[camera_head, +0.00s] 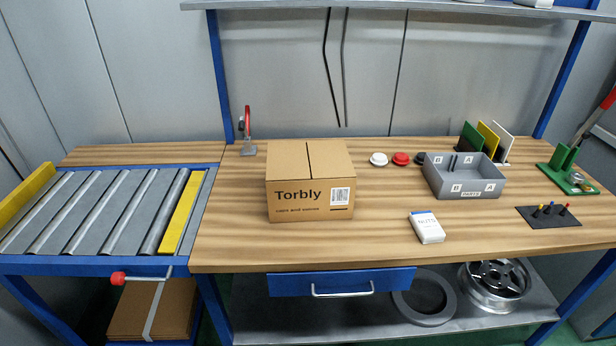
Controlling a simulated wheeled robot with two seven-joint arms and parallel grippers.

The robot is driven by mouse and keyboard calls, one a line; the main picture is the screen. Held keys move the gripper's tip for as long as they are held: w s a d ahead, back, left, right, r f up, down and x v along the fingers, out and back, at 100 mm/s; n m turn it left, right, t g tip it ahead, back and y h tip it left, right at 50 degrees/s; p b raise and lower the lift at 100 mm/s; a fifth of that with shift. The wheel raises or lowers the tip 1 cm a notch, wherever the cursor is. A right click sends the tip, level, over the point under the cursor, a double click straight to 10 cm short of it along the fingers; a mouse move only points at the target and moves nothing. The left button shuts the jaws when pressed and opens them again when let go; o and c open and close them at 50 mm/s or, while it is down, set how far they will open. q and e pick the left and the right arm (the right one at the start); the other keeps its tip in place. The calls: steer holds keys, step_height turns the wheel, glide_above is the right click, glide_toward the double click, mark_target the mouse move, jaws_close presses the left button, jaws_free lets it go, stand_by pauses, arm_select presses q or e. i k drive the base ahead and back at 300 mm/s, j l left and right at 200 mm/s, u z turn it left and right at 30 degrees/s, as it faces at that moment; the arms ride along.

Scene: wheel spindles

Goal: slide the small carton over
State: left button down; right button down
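A small white carton (427,229) with a blue edge and dark lettering lies on the wooden bench top (380,248), right of centre and near the front edge. A larger brown cardboard box (310,182) marked "Torbly" stands closed to its left, with a bare gap between them. The grey parts bin (463,188) is behind and to the right of the small carton, apart from it. Neither of my grippers shows in the head view, and nothing touches the small carton.
Red, white and black buttons (400,159) sit behind the carton. A black mat with pegs (548,216) and a green fixture (566,175) are at right. A roller conveyor (100,215) adjoins at left. The front strip of bench beside the carton is clear.

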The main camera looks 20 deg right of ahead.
mark_target(306, 200)
steer(key=l+u, duration=0.4)
steer(key=l, duration=1.1)
steer(key=k, duration=0.05)
